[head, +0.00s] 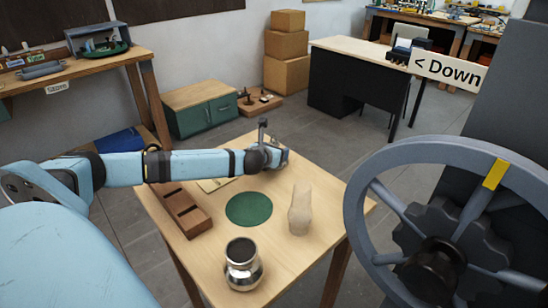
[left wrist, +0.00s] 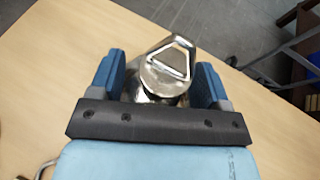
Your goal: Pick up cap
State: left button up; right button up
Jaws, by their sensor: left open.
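A shiny metal piece with a wire bail and a round end, which looks like the cap (left wrist: 165,72), is in the left wrist view, between the blue fingers of my left gripper (left wrist: 158,82). The fingers are open, one on each side of it. A gap shows on the right; contact on the left is unclear. In the head view my left gripper (head: 279,156) is at the far edge of the wooden table (head: 285,262), and I cannot make out the cap there. My right gripper is not in view.
On the table are a green round mat (head: 249,209), a slotted wooden block (head: 186,211), a pale translucent chimney (head: 300,210) and a metal lamp base (head: 243,266). A large grey handwheel (head: 365,190) stands at the right, near the "Down" sign (head: 448,68).

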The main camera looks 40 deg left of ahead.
pick_arm(q)
jog(key=c, duration=0.9)
jog(key=shift+s, duration=0.1)
jog(key=shift+c, duration=1.2)
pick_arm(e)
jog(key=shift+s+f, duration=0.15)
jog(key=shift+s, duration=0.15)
pick_arm(q)
jog(key=shift+r, duration=0.65)
notch_tip(320, 180, up, 19)
jog(key=p, duration=0.3)
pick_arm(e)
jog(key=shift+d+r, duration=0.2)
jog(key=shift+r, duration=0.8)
